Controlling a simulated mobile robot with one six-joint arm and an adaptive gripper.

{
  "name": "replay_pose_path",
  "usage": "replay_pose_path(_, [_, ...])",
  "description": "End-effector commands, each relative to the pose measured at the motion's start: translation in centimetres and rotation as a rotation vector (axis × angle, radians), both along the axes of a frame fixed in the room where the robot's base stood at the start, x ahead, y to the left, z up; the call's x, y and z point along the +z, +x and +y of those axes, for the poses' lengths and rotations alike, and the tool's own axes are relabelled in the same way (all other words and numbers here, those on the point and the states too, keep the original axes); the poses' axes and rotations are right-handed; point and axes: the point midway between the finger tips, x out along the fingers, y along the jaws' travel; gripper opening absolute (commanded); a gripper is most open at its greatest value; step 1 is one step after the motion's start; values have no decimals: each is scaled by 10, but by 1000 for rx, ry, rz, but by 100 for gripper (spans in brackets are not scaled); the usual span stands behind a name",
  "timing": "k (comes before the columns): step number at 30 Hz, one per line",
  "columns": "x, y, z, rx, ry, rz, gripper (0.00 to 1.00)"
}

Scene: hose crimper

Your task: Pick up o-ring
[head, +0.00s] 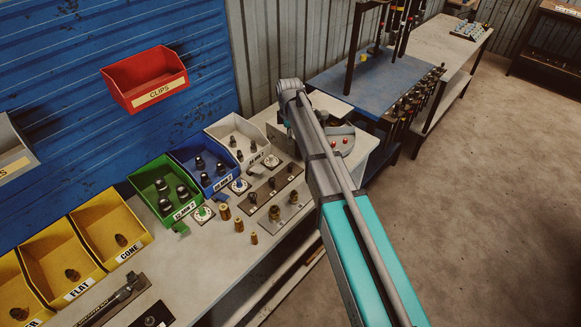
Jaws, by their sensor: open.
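I cannot pick out an o-ring with certainty. Three small pale square plates stand in front of the bins, each with a small round piece: a green one (203,214), a blue one (239,185) and a whitish one (271,160). They are too small to tell whether any is an o-ring. My arm rises from the lower right and reaches over the workbench (185,265) to its far end. My gripper is not visible; the arm also hides part of the bench behind it.
Green (150,178), blue (184,157) and white (227,126) bins hold dark fittings. Yellow bins (112,215) stand at left. Brass pieces (225,212) stand upright near dark holder plates (265,197). A red bin (145,75) hangs on the blue wall. Open floor lies right.

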Motion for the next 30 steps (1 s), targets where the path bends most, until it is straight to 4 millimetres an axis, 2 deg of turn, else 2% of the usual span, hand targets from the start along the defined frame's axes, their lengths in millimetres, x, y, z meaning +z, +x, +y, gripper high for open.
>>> replay_pose_path(30, [-76,0,0,-1,0,0,68])
